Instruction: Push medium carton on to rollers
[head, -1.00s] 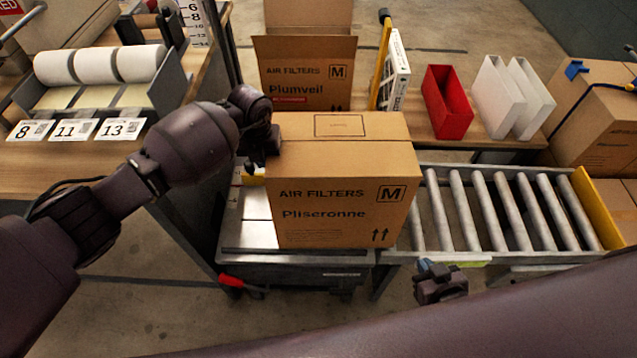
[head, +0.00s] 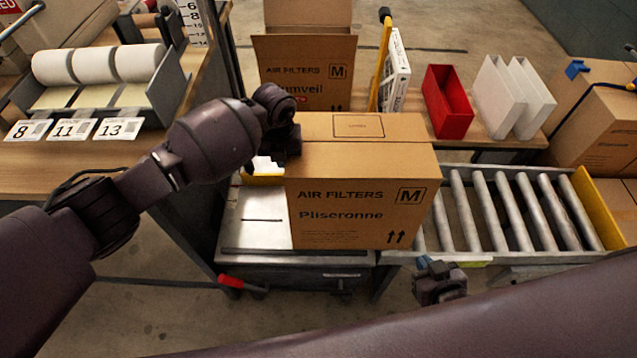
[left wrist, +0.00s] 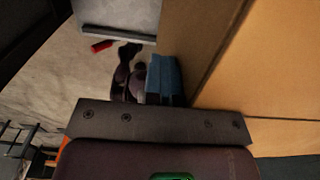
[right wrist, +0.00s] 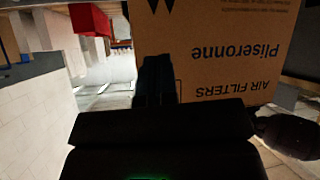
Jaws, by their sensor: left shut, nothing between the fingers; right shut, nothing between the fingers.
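The medium carton (head: 362,200), brown and marked "AIR FILTERS M Pliseronne", stands upright. Its left part is over the grey metal table (head: 255,215), and its right edge overlaps the left end of the roller conveyor (head: 500,210). My left gripper (head: 280,160) is at the carton's left side, shut and empty; contact looks likely but is partly hidden by the wrist. The carton's side also fills the right of the left wrist view (left wrist: 250,80). My right gripper (head: 438,285) is shut and empty in front of the conveyor's near rail, apart from the carton. The carton's printed face shows in the right wrist view (right wrist: 215,40).
The rollers right of the carton are bare up to a yellow end stop (head: 598,208). A label bench (head: 60,170) is at left.

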